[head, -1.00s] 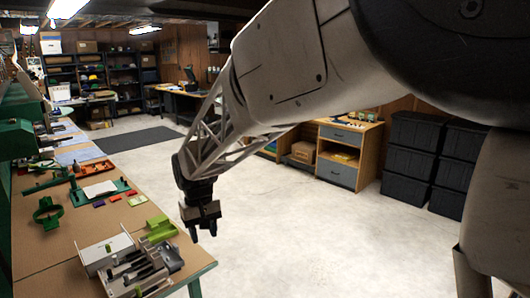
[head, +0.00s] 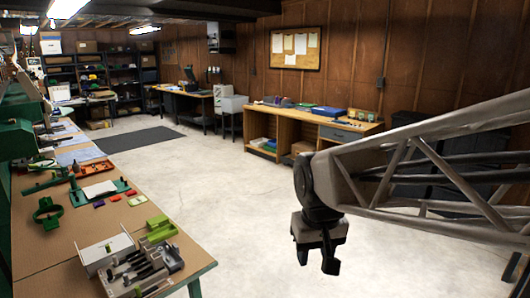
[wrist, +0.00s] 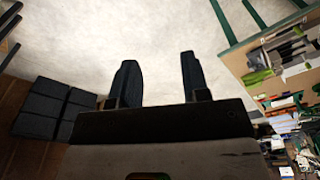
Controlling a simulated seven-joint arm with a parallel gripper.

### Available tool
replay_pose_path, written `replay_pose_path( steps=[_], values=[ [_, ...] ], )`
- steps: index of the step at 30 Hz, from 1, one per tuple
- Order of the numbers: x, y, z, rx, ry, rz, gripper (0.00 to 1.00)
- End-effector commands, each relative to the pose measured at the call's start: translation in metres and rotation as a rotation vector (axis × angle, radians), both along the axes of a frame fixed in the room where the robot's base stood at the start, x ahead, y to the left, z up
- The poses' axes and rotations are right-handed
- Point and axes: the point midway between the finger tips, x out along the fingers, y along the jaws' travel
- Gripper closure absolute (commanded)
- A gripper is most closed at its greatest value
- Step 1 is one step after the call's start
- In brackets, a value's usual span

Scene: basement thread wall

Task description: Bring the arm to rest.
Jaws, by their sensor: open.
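My gripper (head: 318,258) hangs at the end of my arm over the open floor, right of the workbench, in the head view. It points downward with its jaws apart and nothing between them. In the wrist view the two dark fingers (wrist: 158,82) stand apart with only pale floor between them. My arm reaches in from the right edge of the head view.
The workbench (head: 140,217) on the left holds a grey tool tray (head: 143,275), green parts (head: 160,230) and a green ring clamp (head: 48,213). A wooden cabinet (head: 290,124) stands at the back. Dark bins (wrist: 52,110) show in the wrist view. Pale floor (head: 225,185) is clear between.

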Motion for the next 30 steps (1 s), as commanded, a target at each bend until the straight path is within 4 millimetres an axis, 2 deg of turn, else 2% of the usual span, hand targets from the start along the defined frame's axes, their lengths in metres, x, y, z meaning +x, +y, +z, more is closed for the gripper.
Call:
replay_pose_path(
  steps=[1,6,15,21,30],
  values=[
    [-0.011,-0.011,0.001,0.001,-0.011,-0.020,0.57],
    [-0.047,-0.040,-0.003,0.006,-0.043,-0.080,0.57],
    [-0.104,-0.076,-0.015,0.009,-0.093,-0.173,0.57],
    [-0.123,-0.085,-0.021,0.009,-0.109,-0.202,0.57],
    [-0.126,-0.086,-0.022,0.009,-0.111,-0.206,0.57]
  ],
)
